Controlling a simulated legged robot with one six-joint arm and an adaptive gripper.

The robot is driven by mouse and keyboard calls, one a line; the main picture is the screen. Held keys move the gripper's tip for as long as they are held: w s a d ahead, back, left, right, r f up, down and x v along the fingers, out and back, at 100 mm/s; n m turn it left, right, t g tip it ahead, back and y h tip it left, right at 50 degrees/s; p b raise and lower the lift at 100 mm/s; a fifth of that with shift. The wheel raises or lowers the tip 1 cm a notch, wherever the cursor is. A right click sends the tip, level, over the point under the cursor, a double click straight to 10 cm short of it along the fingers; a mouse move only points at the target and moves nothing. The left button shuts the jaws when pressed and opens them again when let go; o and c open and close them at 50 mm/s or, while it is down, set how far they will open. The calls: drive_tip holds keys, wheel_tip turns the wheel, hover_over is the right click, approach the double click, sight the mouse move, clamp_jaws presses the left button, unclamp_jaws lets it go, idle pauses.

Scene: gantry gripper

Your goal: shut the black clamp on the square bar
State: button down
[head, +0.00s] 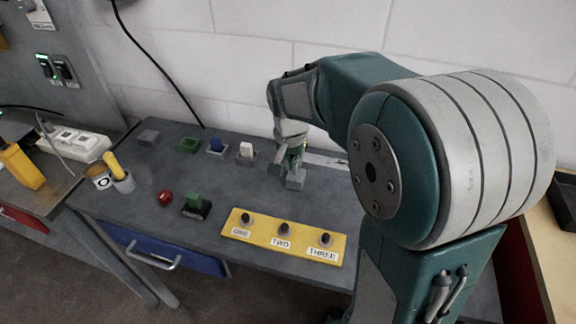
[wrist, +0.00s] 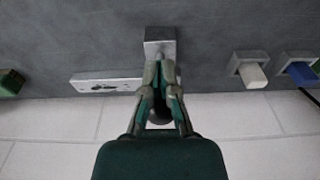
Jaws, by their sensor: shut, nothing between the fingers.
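My gripper (head: 291,162) is shut at the back of the grey bench, at a small grey square block. In the wrist view my gripper (wrist: 161,72) has its fingertips together over the near part of this grey block (wrist: 160,36), with nothing seen between the tips. I cannot tell whether they touch it. The block also shows below the fingers in the head view (head: 296,181). A dark rounded part (wrist: 157,115) shows between the finger linkages; I cannot tell what it is. I cannot make out a black clamp or a square bar for certain.
A slotted metal plate (wrist: 103,84) lies beside the block. White (head: 246,151), blue (head: 216,145) and green (head: 189,145) pieces stand left of it. A yellow panel (head: 262,242) with black knobs, a green piece on a black base (head: 196,208) and a red knob (head: 165,197) are nearer the front.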

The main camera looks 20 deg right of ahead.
drive_tip(key=shift+w+d+r, duration=0.1)
drive_tip(key=shift+w+d, duration=0.6)
drive_tip(key=shift+w, duration=0.3)
drive_tip(key=shift+s+a+r, duration=0.25)
drive_tip(key=shift+s+r, duration=0.05)
drive_tip(key=shift+r, duration=0.2)
drive_tip(key=shift+s+a+r, duration=0.2)
drive_tip(key=shift+s+r, duration=0.1)
drive_tip(key=shift+r, duration=0.15)
wheel_tip(320, 180, up, 7)
drive_tip(key=shift+s+a, duration=0.25)
drive_tip(key=shift+s, duration=0.05)
drive_tip(key=s+a+n+t, duration=0.2)
drive_tip(key=s+n, duration=0.1)
drive_tip(key=s, duration=0.6)
drive_tip(key=s+a+n+t, duration=0.1)
drive_tip(key=s+n, duration=0.3)
drive_tip(key=s, duration=0.6)
drive_tip(key=shift+s+a+f+t+y, duration=0.25)
drive_tip(key=shift+a+t+y, duration=0.15)
drive_tip(key=shift+t, duration=0.4)
